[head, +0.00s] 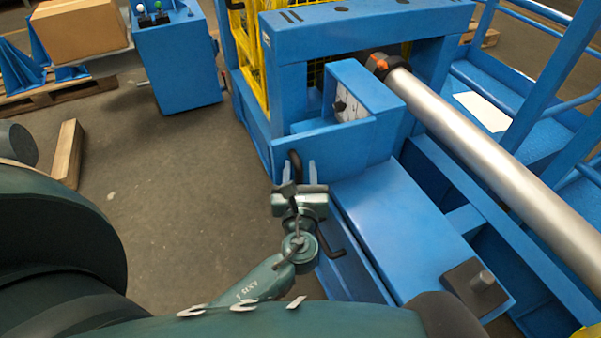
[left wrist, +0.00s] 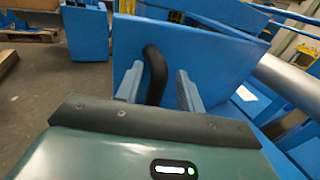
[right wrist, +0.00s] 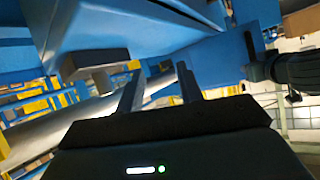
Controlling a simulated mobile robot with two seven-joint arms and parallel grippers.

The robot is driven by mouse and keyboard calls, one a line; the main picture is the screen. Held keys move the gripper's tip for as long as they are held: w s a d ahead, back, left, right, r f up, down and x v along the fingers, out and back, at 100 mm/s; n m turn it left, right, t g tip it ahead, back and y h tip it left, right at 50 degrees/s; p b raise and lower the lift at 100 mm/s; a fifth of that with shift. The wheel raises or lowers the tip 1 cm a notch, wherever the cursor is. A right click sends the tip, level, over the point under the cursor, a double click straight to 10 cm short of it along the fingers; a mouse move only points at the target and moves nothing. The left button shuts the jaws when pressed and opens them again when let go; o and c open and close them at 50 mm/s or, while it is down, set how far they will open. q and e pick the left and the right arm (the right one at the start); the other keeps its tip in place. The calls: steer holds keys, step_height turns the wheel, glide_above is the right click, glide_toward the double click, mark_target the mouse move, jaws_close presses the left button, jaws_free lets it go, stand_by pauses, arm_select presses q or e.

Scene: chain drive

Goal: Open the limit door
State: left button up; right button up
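A blue door-like panel (head: 340,150) stands on the front of the blue machine and bears a black bar handle (head: 295,163). I cannot tell for certain that it is the limit door. My left gripper (head: 299,170) is at this handle. In the left wrist view, the handle (left wrist: 154,75) stands between the two open fingers (left wrist: 157,85), with a clear gap on the right finger's side. My right gripper (right wrist: 158,88) shows open and empty in its wrist view, below blue machine parts. A second, bent black handle (head: 331,247) is on the lower blue housing.
A blue box with a gauge face (head: 350,105) is behind the panel. A long metal cylinder (head: 490,160) runs along the right. A dark block with a pin (head: 477,283) sits on the housing's near end. Floor (head: 180,190) is open to the left.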

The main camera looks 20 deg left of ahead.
arm_select(q)
step_height(320, 180, up, 7)
steer(key=shift+w+r+p, duration=0.1)
steer(key=shift+r+p, duration=0.1)
steer(key=shift+p, duration=0.7)
steer(key=shift+r, duration=0.55)
arm_select(e)
steer(key=shift+s+d+r+n, duration=0.2)
steer(key=shift+r+n, duration=0.1)
steer(key=shift+r, duration=0.25)
